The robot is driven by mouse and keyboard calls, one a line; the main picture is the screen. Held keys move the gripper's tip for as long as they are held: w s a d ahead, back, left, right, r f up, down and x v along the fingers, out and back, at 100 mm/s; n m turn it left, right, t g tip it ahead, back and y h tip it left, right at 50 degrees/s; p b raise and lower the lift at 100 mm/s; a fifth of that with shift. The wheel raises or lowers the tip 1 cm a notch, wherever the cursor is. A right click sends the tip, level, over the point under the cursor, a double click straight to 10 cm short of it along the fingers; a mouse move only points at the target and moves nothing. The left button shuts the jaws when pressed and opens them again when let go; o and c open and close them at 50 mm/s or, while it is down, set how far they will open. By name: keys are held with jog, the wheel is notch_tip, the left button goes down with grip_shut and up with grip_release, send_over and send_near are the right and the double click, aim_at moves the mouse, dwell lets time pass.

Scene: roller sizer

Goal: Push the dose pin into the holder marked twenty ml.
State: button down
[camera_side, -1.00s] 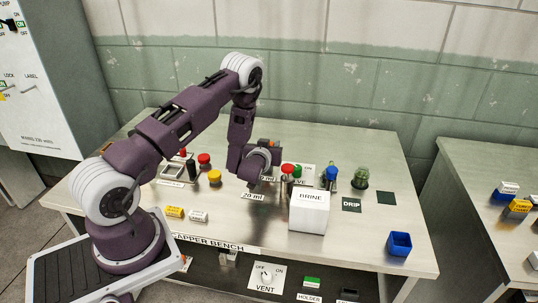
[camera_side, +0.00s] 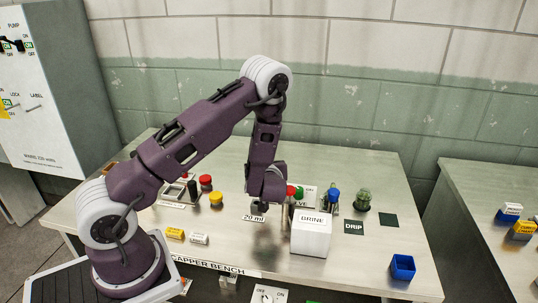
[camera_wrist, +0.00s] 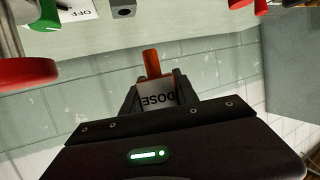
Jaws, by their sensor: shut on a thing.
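The dose pin (camera_wrist: 151,62) is an orange pin with a pale end marked DOSE, upside down in the wrist view. My gripper (camera_wrist: 156,86) is shut on that pale end, and the orange tip sticks out ahead, touching nothing visible. A grey block with a dark round hole (camera_wrist: 123,10) is at the top edge of the wrist view, apart from the pin tip; I cannot read a mark on it. In the side view the 20 ml label (camera_side: 253,218) lies on the bench just below my wrist.
The white BRINE box (camera_side: 311,234) stands right of my wrist. Red and green knobs (camera_side: 295,191), a blue-capped item (camera_side: 333,197) and a green glass item (camera_side: 362,201) are close behind it. Red (camera_side: 206,182) and yellow (camera_side: 216,199) caps are on the left.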

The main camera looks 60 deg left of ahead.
jog(key=s+n+g, duration=0.1)
jog(key=s+d+g+y, duration=0.1)
jog(key=s, duration=0.1)
jog(key=shift+s+d+r+n, duration=0.15)
jog(key=shift+s+d+n, duration=0.1)
jog(key=shift+n, duration=0.15)
jog(key=shift+f, duration=2.9)
jog(key=shift+f, duration=1.95)
jog(key=c, duration=0.9)
grip_release()
jog(key=shift+o, duration=0.2)
